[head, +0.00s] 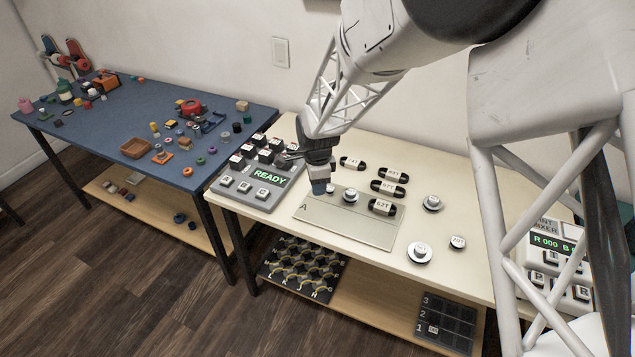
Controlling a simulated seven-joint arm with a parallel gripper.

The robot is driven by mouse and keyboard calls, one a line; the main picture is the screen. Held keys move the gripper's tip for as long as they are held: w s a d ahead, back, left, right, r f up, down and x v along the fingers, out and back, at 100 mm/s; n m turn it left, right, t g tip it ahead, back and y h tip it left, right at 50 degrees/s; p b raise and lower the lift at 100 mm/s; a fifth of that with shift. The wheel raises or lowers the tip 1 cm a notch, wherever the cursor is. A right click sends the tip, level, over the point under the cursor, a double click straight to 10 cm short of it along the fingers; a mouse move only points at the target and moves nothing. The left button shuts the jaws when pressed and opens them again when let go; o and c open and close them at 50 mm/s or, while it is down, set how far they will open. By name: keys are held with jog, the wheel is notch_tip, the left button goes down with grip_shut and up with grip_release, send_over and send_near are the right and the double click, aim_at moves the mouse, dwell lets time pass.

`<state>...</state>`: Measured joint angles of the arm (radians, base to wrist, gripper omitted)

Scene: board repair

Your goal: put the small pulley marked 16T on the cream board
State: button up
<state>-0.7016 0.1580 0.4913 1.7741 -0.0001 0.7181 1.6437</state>
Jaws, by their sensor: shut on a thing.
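The cream board (345,231), a flat plate marked A, lies on the cream table. A round pale-topped pulley (350,196) sits on its upper part; its marking is unreadable. Other pulleys (420,252), (457,242) and (433,202) lie right of the board. I cannot make out a 16T mark.
Several black belts with white labels (382,207) lie behind and on the board's right edge. A grey console (265,180) reading READY stands left of the board. A mixer box (552,245) is far right.

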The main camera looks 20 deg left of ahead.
aim_at(317, 212)
jog(key=shift+f, duration=4.3)
jog(key=shift+f, duration=0.5)
jog(key=o, duration=1)
jog(key=shift+r, duration=3.9)
